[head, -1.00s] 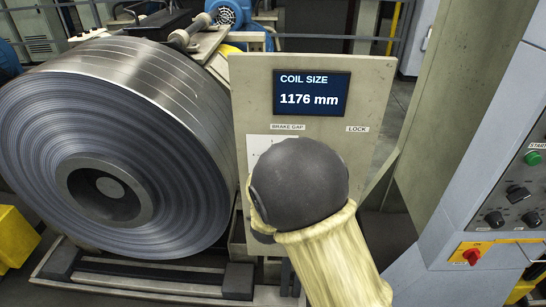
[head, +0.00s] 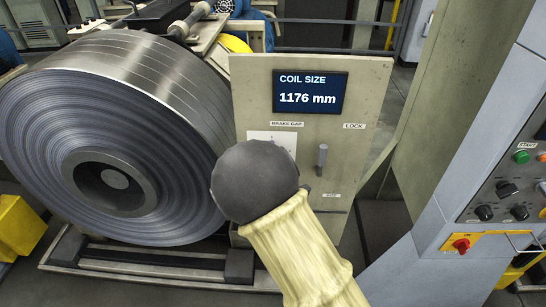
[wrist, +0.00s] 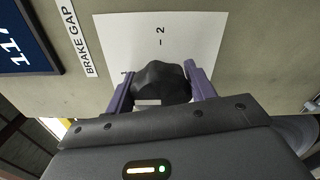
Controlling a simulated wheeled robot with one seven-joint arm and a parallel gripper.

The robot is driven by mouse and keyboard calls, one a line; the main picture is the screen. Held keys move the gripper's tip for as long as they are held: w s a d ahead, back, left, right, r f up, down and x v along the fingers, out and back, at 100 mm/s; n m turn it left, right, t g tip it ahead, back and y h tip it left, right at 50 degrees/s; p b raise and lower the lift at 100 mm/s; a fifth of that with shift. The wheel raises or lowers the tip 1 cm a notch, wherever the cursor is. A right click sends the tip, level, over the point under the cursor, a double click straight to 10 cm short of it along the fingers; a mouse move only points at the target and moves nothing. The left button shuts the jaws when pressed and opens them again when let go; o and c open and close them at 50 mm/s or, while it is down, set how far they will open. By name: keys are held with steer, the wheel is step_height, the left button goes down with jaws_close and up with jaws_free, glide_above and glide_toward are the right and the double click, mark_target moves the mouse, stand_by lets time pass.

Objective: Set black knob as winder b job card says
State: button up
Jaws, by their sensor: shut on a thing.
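The black knob (wrist: 160,80) shows in the wrist view in front of a white dial plate (wrist: 190,35). My gripper (wrist: 161,92) is shut on it, with one purple finger at each side. A figure 2 and a short tick mark show on the plate above the knob. In the head view my dark rounded wrist hides the knob and most of the plate (head: 273,137). A BRAKE GAP label (head: 287,124) is above the plate. A screen (head: 308,93) reads COIL SIZE 1176 mm. No job card is seen.
A large steel coil (head: 150,140) is close on the left. A grey console (head: 480,180) with knobs and a green button is at the right.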

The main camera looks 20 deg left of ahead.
steer(key=shift+d+f, duration=0.1)
steer(key=shift+f, duration=0.1)
steer(key=o, duration=0.8)
steer(key=shift+c, duration=0.2)
steer(key=shift+o, duration=0.9)
steer(key=shift+r, duration=0.1)
steer(key=shift+s, duration=0.15)
steer(key=p+v, duration=0.4)
steer(key=v, duration=1.3)
